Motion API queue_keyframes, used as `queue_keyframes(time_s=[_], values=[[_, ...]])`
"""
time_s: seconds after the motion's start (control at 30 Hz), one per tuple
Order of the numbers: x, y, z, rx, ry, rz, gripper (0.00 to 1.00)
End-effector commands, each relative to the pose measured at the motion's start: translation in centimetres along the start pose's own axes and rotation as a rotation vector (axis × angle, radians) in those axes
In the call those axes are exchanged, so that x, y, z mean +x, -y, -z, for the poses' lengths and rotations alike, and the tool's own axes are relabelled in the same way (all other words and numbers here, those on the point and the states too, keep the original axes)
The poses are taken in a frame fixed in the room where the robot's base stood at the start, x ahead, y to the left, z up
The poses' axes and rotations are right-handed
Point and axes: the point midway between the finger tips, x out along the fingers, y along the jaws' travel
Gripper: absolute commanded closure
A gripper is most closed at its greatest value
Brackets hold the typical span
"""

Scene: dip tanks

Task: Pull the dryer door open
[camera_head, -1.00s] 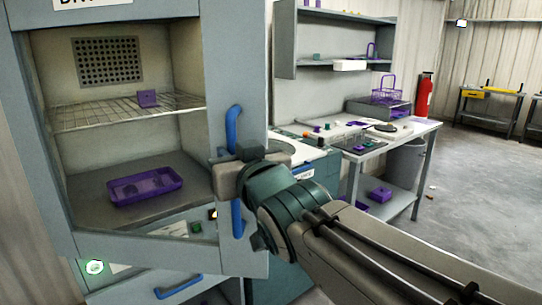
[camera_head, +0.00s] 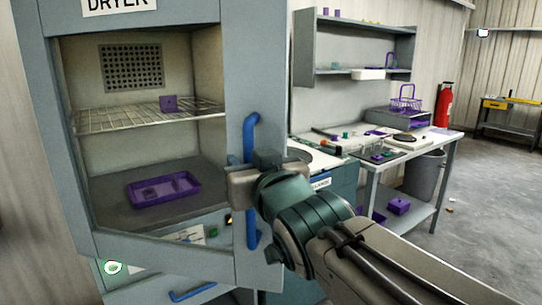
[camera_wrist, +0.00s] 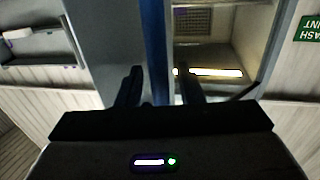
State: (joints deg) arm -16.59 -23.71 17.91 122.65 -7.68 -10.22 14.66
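The dryer (camera_head: 255,60) stands at the left in the head view, a blue-grey cabinet with a large front opening or window. Whether its door is shut or slightly ajar is not clear. A blue vertical handle (camera_head: 251,130) is on the right side of its front. My gripper (camera_head: 238,180) is at the middle of this handle. In the wrist view the blue handle (camera_wrist: 154,50) runs between the two fingers of my gripper (camera_wrist: 160,80). The fingers stand apart, with a narrow gap visible to the right of the handle. Contact cannot be made out.
Inside the dryer are a wire shelf (camera_head: 120,117) with a purple block (camera_head: 168,103) and a purple tray (camera_head: 150,198) below. A second blue handle (camera_head: 192,291) sits lower down. A workbench (camera_head: 450,140) stands to the right, with open floor (camera_head: 485,210) beyond it.

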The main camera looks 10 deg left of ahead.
Motion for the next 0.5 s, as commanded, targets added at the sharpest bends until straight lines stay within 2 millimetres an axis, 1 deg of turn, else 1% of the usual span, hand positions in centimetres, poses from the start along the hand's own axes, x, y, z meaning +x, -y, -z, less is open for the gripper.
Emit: queue_keyframes(time_s=[0.07, 0.17, 0.3, 0.33, 0.5], values=[[0.0, 0.1, 0.5, 0.000, -0.002, 0.002, 0.66], [0.0, 0.1, 1.8, 0.001, -0.003, 0.002, 0.66], [-0.1, 0.1, 4.7, 0.000, -0.004, 0.005, 0.66], [-0.3, -0.1, 4.5, 0.000, -0.002, 0.005, 0.66], [-1.1, -1.4, 5.4, 0.000, -0.003, 0.006, 0.66]])
